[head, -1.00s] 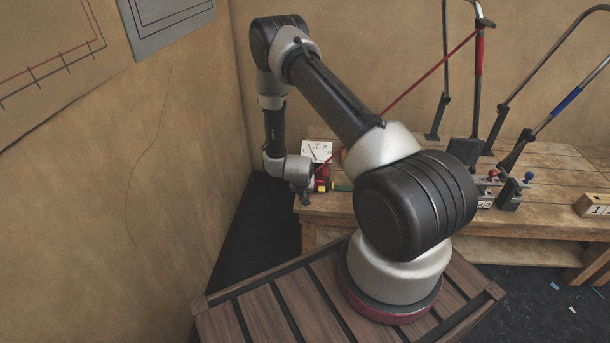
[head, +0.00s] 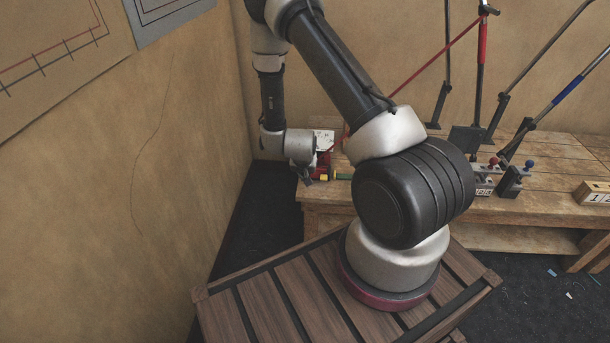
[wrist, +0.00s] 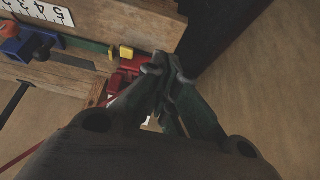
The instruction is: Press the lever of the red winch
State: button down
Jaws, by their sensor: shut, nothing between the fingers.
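The red winch (head: 324,159) is at the left end of the wooden bench, partly hidden behind my wrist in the head view. In the wrist view it shows as a red body (wrist: 121,78) with a yellow piece (wrist: 127,52) at its top. I cannot clearly tell which part is its lever. My gripper (head: 308,180) points down just left of the winch. In the wrist view my gripper (wrist: 168,72) has its fingertips together, empty, just right of the red body. Whether they touch it is unclear.
The bench (head: 440,205) carries a clamp with a red knob (head: 494,163) and one with a blue knob (head: 528,164). A red rope (head: 432,60) slopes from a red-banded pole (head: 482,60) toward the winch. The wall (head: 190,130) stands close on the left.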

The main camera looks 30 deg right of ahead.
jog(key=shift+s+a+r, duration=0.4)
jog(key=shift+s+r, duration=0.2)
jog(key=shift+r, duration=0.05)
jog(key=shift+s+a+r, duration=0.4)
jog(key=shift+s+r, duration=0.15)
jog(key=shift+r, duration=0.05)
